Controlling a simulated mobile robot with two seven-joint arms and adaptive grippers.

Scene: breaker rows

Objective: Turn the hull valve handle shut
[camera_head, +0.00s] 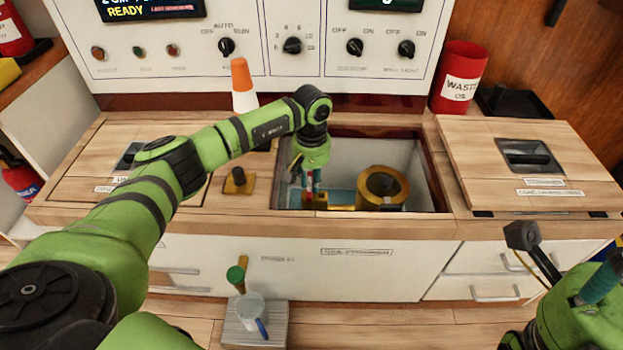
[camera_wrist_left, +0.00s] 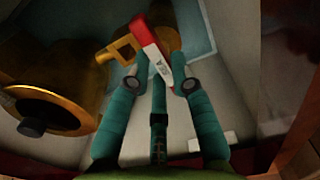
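The hull valve is a brass fitting (camera_wrist_left: 130,48) in the open floor well; a lever with a red end and a white label (camera_wrist_left: 156,52) crosses it. In the head view the red lever (camera_head: 308,188) stands near the well's front left. My left gripper (camera_head: 310,185) reaches down into the well at the lever. In the left wrist view its teal fingers (camera_wrist_left: 160,72) lie on both sides of the lever's labelled part. Whether they press on it cannot be told. My right gripper (camera_head: 601,283) is partly visible at the lower right, away from the valve.
A brass cylinder (camera_head: 383,187) stands in the well right of the lever; it also shows in the left wrist view (camera_wrist_left: 50,95). The well's walls are close around the gripper. A lifted-off hatch panel (camera_head: 480,165) lies right. An orange-white cone (camera_head: 243,85) stands behind.

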